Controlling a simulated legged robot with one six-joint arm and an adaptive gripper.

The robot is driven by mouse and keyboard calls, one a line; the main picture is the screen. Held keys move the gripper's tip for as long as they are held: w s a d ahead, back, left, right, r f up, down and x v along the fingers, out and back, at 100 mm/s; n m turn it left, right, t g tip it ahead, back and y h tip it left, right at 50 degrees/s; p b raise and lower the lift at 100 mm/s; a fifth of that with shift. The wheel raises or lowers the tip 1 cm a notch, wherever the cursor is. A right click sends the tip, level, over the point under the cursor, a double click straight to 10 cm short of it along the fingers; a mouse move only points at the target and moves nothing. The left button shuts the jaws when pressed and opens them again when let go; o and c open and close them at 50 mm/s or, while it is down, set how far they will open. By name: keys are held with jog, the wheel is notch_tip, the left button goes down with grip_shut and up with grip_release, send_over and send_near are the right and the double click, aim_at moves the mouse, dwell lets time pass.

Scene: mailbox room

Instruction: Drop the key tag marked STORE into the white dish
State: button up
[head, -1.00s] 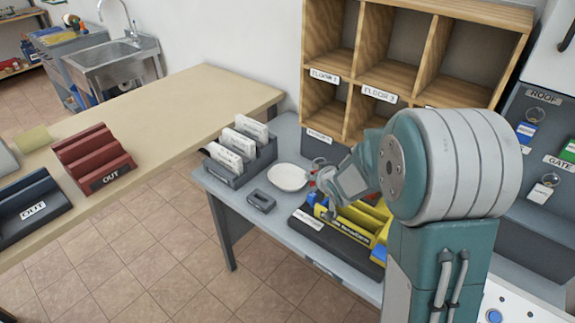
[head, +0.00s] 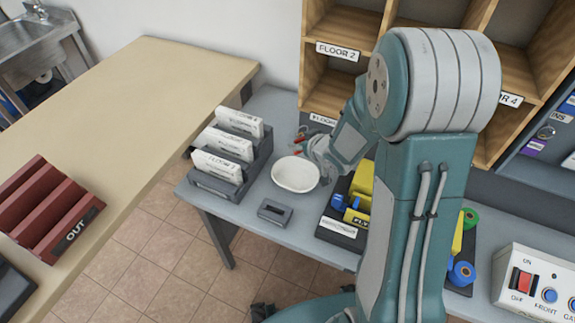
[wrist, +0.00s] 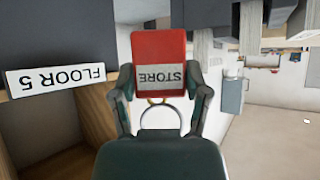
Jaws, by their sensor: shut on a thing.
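The red key tag marked STORE (wrist: 160,62) is between the two fingers of my gripper (wrist: 160,90) in the wrist view, with its metal ring hanging on the palm side. My gripper is shut on the tag. In the head view my gripper (head: 302,145) is at the back edge of the white dish (head: 296,174), and a bit of red shows at its fingertips. The dish lies on the grey table and looks empty. The exact height of the tag above the table is hard to tell.
A grey rack with white cards (head: 228,155) stands left of the dish. A small dark grey block (head: 275,212) lies in front of it. Wooden pigeonholes (head: 330,75) rise behind.

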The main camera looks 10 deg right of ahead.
jog(key=shift+d+f, duration=0.3)
jog(key=shift+f, duration=0.1)
notch_tip(320, 180, down, 4)
jog(key=shift+r, duration=0.1)
jog(key=shift+a+f, duration=0.35)
jog(key=shift+f, duration=0.35)
jog(key=shift+d, duration=0.25)
jog(key=o, duration=1)
jog(key=shift+d, duration=0.1)
jog(key=shift+a, duration=0.2)
notch_tip(320, 180, up, 10)
jog(key=shift+f, duration=0.1)
